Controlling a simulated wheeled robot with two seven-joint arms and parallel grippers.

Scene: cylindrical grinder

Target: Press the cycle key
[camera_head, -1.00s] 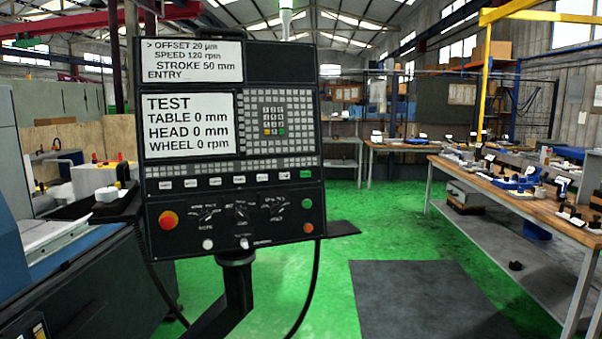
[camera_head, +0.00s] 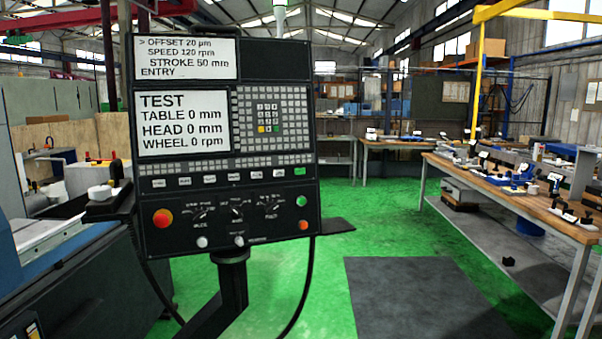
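The black control panel (camera_head: 285,120) stands on a post, facing me, left of the middle. Its upper screen (camera_head: 188,57) reads OFFSET 20 µm, SPEED 120 rpm, STROKE 50 mm, ENTRY, with the mark at OFFSET. Its lower screen (camera_head: 181,123) reads TEST, with table, head and wheel at 0. A row of white keys ends at the right in a green key (camera_head: 299,171). A green round button (camera_head: 302,201) sits above an orange one (camera_head: 303,225). The key labels are too small to read, so I cannot tell which is the cycle key. Neither gripper is in view.
A large red button (camera_head: 162,218) and several knobs lie along the panel's lower part. The blue machine (camera_head: 70,265) is at the left. A wooden workbench (camera_head: 500,185) with several tools stands at the right. The green floor (camera_head: 390,220) and a dark mat (camera_head: 420,295) lie clear between.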

